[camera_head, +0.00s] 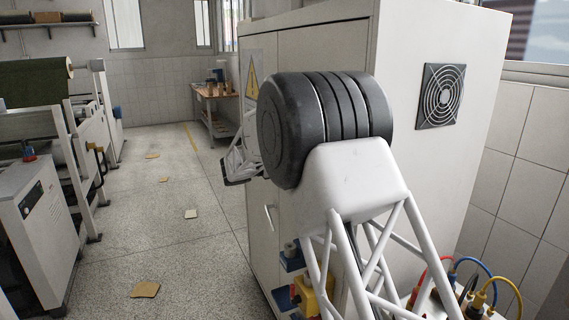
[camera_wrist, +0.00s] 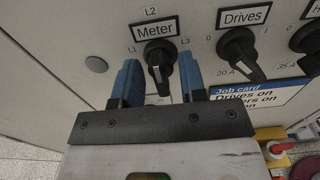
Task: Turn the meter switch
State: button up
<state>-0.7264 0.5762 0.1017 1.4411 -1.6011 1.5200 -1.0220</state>
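The meter switch (camera_wrist: 160,60) is a black rotary knob on a pale panel in the wrist view, under a label reading Meter (camera_wrist: 154,28). L1 is marked at its left, L2 above and L3 at its right. Its long grip runs roughly up and down in the picture. My gripper (camera_wrist: 158,66) is open, with one blue finger left of the knob and the other right of it. A gap shows between each finger and the knob. In the head view my arm and the cabinet hide the switch.
The Drives knob (camera_wrist: 238,52) is close to the right finger, with another knob (camera_wrist: 308,40) beyond. A job card (camera_wrist: 262,97) sits below them. A round grey button (camera_wrist: 96,65) is at left. The cabinet (camera_head: 440,180) stands beside an open floor aisle (camera_head: 180,230).

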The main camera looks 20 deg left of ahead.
jog(key=shift+c, duration=0.4)
jog(key=c, duration=0.6)
jog(key=shift+m, duration=0.3)
jog(key=m, duration=0.8)
jog(key=shift+s+d+f, duration=0.1)
jog(key=shift+d, duration=0.05)
jog(key=shift+m, duration=0.3)
